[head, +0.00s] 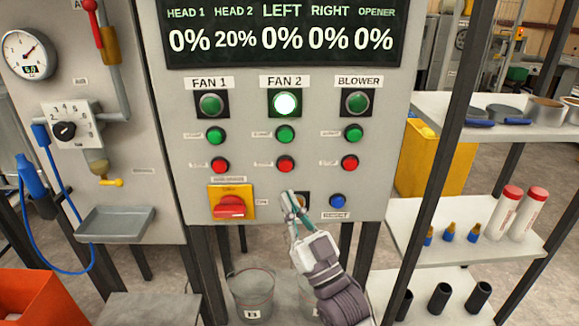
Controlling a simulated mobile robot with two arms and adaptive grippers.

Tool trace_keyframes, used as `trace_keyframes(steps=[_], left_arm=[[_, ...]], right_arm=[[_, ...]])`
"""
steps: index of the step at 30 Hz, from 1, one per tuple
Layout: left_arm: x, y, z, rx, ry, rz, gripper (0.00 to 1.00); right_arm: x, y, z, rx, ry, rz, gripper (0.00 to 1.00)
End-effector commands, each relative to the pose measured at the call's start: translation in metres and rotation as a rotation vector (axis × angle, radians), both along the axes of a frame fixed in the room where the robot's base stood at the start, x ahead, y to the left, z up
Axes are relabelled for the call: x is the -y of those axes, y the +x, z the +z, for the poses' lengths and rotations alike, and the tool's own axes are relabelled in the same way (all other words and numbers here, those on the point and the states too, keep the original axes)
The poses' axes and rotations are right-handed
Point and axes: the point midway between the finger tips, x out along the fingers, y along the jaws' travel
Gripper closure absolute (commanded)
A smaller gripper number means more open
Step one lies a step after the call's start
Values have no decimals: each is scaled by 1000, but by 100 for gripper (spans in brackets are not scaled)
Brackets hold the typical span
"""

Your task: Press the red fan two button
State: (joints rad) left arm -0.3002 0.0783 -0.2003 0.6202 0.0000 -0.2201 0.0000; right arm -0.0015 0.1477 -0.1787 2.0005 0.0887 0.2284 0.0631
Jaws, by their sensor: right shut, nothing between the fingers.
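The red fan two button (286,164) is on the grey control panel (388,205), at the bottom of the FAN 2 column. Above it are a green button (285,134) and the FAN 2 lamp (286,103), which glows bright. The FAN 1 lamp (210,104) and BLOWER lamp (356,102) are dark green. My right gripper (291,199) is shut and empty. My left gripper is not in view.
A red rotary switch on a yellow plate (246,190) and a blue button (338,201) flank my right gripper. The display (283,58) reads HEAD 2 20%, others 0%. Buckets (250,292) stand below. Shelves (455,105) are at right.

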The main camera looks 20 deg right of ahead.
Motion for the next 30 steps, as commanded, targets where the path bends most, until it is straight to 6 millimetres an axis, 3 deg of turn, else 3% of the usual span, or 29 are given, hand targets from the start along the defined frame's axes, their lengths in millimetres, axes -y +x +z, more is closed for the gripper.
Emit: trace_keyframes(steps=[11, 24, 30], left_arm=[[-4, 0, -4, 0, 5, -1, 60], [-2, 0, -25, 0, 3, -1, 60], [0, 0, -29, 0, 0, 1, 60]], right_arm=[[2, 9, -3, -2, -3, 0, 100], [19, 66, -3, -1, -3, -2, 100], [23, 81, -2, -2, 0, 0, 100]])
